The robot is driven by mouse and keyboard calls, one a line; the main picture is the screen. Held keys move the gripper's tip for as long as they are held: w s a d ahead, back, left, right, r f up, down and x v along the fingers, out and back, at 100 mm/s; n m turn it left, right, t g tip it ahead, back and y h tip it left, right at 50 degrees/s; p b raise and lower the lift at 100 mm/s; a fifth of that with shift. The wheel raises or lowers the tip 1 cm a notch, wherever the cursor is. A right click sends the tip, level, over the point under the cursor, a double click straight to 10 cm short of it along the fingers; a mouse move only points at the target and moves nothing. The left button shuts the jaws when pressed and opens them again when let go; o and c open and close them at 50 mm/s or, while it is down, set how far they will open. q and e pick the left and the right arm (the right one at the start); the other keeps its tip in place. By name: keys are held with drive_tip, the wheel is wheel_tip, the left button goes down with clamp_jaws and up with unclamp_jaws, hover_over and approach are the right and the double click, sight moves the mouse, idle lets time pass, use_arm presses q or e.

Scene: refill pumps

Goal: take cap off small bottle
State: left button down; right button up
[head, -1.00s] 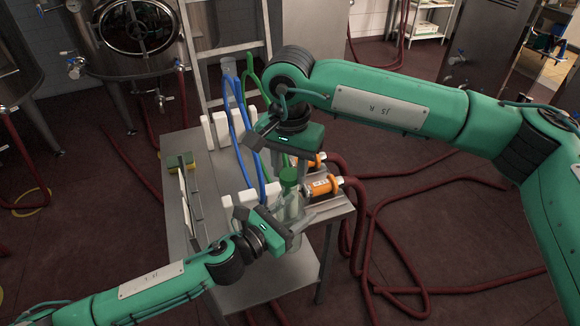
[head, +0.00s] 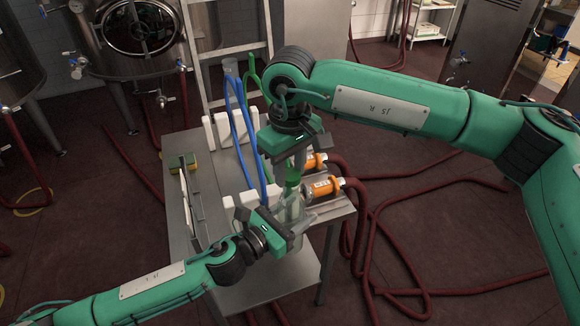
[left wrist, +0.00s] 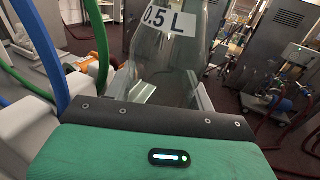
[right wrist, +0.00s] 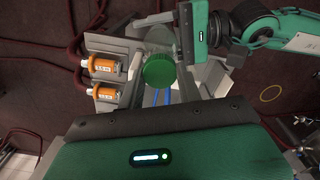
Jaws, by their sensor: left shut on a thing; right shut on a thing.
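The small bottle (head: 294,212) is clear, stands about upright above the table's front edge, and has a green cap (head: 292,176) at its top. My left gripper (head: 290,228) is shut on the bottle's body. In the left wrist view the bottle (left wrist: 165,60) fills the space between the fingers and bears a "0.5 L" label (left wrist: 170,19). My right gripper (head: 298,160) points down from above and is shut on the cap. In the right wrist view the round top of the cap (right wrist: 158,70) shows between the fingers, whose contact is partly hidden.
Two orange pump units (head: 322,190) with dark red hoses lie just right of the bottle on the steel table (head: 187,225). Blue hoses (head: 243,125) and white blocks (head: 222,130) stand behind and left.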

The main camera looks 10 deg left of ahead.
drive_tip(key=shift+w+r, duration=0.1)
drive_tip(key=shift+r, duration=0.05)
idle(0.3)
drive_tip(key=shift+r, duration=1)
